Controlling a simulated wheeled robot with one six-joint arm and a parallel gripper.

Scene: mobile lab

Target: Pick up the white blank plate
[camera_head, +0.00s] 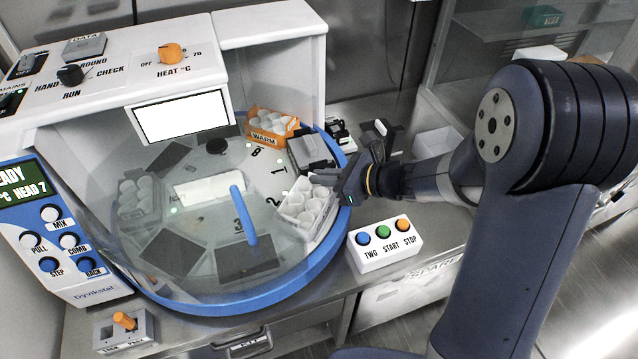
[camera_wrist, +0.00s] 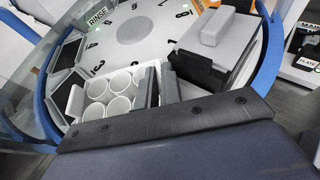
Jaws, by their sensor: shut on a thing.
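The white blank plate (camera_head: 308,208) with several round wells sits at the right edge of the round carousel, by positions 1 and 2. It also shows in the wrist view (camera_wrist: 96,112), left of the fingers. My gripper (camera_head: 322,180) reaches in from the right at the plate's upper edge. In the wrist view my gripper (camera_wrist: 160,86) has its two dark fingers close together, shut at the plate's right side. The fingers and palm hide part of that side. I cannot tell whether the plate is raised off the carousel.
An orange plate marked WARM (camera_head: 266,128) and a grey block (camera_head: 312,148) stand beyond the plate on the carousel. A blue rim (camera_head: 270,294) and a clear cover surround it. A button box (camera_head: 384,246) stands close to the right. Another white plate (camera_head: 137,196) is at the left.

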